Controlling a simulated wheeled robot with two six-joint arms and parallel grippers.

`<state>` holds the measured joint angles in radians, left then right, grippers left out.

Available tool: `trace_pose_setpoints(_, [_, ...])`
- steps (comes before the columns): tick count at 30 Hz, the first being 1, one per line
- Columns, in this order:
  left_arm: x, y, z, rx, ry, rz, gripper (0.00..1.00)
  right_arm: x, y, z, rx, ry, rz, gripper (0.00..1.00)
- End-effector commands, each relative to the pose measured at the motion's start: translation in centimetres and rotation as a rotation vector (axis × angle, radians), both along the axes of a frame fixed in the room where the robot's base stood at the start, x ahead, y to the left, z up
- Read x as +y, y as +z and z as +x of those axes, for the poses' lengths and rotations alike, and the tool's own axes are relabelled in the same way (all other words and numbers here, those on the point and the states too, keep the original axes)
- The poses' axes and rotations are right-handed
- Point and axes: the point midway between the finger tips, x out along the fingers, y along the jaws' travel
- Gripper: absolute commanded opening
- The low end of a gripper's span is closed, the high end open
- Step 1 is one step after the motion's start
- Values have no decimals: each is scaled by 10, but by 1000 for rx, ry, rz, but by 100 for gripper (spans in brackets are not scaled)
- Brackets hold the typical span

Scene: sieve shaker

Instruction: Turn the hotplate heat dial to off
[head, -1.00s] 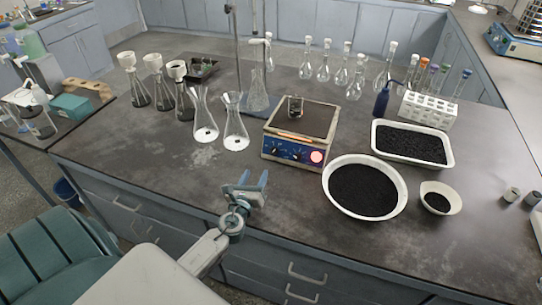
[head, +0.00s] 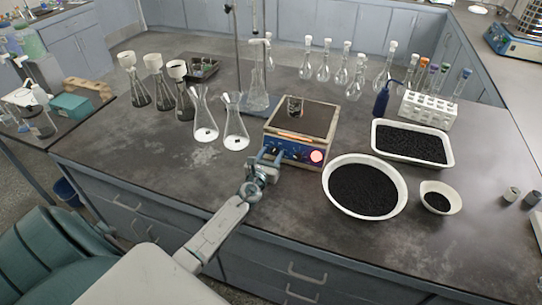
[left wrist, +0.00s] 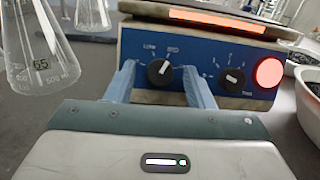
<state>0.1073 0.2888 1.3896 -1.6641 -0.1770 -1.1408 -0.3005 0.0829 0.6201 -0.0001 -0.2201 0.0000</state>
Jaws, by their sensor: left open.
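The hotplate (head: 318,117) stands near the middle of the bench with its blue control panel facing me. In the left wrist view the heat dial (left wrist: 160,72) is a black knob with LOW and MED marks; its white pointer line tilts up and right, toward MED. A second black knob (left wrist: 232,80) and a glowing red light (left wrist: 268,72) sit to its right. My left gripper (head: 268,157) is open at the panel's left part, one finger on each side of the heat dial; I cannot tell whether they touch it. My right gripper is not in view.
A small vessel (head: 295,106) stands on the hotplate. Conical flasks (head: 236,130) stand close to its left. A round white bowl (head: 365,189) and a white tray (head: 412,143) of black grains are to the right. The bench front left of my arm is clear.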

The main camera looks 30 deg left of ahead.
Motion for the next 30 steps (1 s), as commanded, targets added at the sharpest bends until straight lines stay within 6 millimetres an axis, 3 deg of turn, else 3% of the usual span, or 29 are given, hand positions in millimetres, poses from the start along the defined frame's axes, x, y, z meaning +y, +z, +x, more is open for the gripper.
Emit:
trace_pose_setpoints(8, [0,0,1,0,0,-1,48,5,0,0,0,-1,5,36])
trace_pose_setpoints(15, [0,0,1,0,0,-1,4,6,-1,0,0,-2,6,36])
trace_pose_setpoints(30, [-2,0,2,-28,47,-119,4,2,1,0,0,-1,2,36])
